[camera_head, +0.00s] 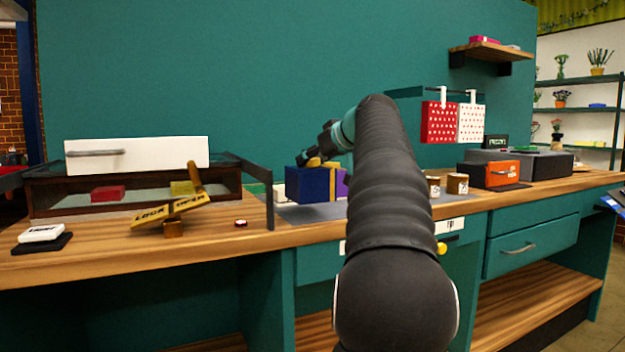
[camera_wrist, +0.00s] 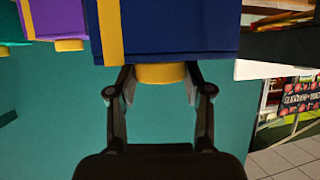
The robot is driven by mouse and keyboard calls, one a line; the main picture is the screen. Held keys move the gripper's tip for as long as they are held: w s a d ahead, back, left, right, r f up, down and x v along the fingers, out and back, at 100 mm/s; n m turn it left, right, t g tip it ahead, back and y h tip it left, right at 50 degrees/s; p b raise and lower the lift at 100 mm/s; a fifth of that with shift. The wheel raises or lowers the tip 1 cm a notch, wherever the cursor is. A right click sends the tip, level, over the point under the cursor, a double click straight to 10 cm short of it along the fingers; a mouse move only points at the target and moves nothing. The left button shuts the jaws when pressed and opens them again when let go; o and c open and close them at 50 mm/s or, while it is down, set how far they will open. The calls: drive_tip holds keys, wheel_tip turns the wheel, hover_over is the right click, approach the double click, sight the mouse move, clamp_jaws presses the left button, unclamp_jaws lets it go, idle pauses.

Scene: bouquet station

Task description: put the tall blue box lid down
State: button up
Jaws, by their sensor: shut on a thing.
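The tall blue lid (camera_head: 308,185) is dark blue with a gold band and a yellow knob on top. It is upright over the grey mat (camera_head: 298,215) on the counter. I cannot tell whether its lower edge touches anything. My gripper (camera_head: 316,161) is shut on the yellow knob from above. In the wrist view the fingers of my gripper (camera_wrist: 160,88) sit on both sides of the knob, with the blue lid (camera_wrist: 190,28) beyond. The underside of the lid is hidden.
A purple box (camera_head: 342,184) with gold trim stands close at the lid's right and shows in the wrist view (camera_wrist: 62,18). Two small jars (camera_head: 457,183) stand right.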

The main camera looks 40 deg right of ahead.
sight(313, 173)
drive_tip(key=shift+f+b, duration=0.5)
drive_tip(key=shift+f, duration=1.55)
drive_tip(key=shift+f, duration=0.15)
drive_tip(key=o, duration=1.1)
drive_tip(key=shift+o, duration=0.2)
drive_tip(key=shift+r, duration=0.3)
drive_tip(key=v, duration=1.2)
drive_tip(key=shift+b, duration=0.3)
